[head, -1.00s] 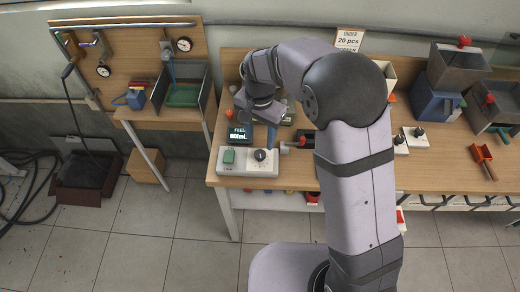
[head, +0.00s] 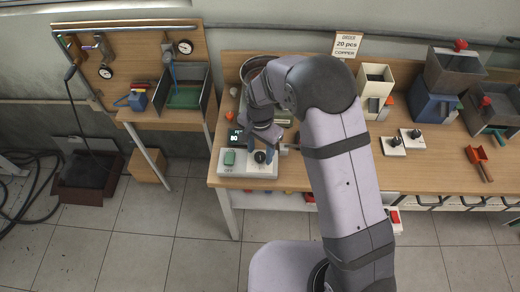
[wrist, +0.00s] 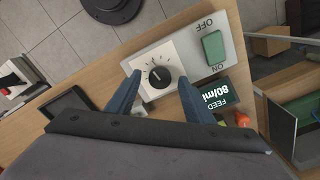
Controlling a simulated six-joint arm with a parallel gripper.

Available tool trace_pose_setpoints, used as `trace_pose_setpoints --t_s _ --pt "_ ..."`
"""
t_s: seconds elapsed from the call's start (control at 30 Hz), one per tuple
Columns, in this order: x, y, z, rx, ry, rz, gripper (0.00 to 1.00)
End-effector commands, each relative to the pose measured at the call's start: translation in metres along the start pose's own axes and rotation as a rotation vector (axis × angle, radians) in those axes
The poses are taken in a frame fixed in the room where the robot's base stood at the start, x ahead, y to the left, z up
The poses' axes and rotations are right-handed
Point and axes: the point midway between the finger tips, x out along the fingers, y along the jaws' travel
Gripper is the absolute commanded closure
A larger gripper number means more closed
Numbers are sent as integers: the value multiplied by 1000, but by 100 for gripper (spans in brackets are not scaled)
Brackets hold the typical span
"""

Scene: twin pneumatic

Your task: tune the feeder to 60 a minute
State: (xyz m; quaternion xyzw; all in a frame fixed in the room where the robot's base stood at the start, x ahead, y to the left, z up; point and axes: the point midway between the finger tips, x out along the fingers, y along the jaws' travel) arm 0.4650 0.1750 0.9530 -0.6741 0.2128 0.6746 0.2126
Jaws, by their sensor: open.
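The feeder control box (head: 247,170) is a pale grey panel at the left front of the bench. Its black dial (wrist: 160,77) sits on a white scale plate with tick marks. A green rocker switch (wrist: 213,46) lies between the OFF and ON labels. The dark display (wrist: 218,95) appears upside down in the wrist view and reads FEED 80/min. My gripper (wrist: 160,80) is open over the box, with one blue finger on each side of the dial in the wrist view. I cannot tell whether the fingers touch it.
A round metal bowl (head: 256,68) stands behind my wrist, partly hidden. A sign (head: 347,44) reads 20 pcs copper. A cream hopper (head: 375,83), two small switch plates (head: 411,139) and a red scoop (head: 479,160) are to the right. A side bench (head: 165,115) stands left.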

Motion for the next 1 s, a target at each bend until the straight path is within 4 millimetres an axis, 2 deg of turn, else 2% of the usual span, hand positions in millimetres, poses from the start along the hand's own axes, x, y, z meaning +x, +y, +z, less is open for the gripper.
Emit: trace_pose_setpoints --t_s 0.37,0.4,0.57,1.0 --pt "7 0 0 0 0 -1 52" --pt "7 0 0 0 0 -1 55" --pt "7 0 0 0 0 -1 93" --pt "7 0 0 -63 1 -1 93"
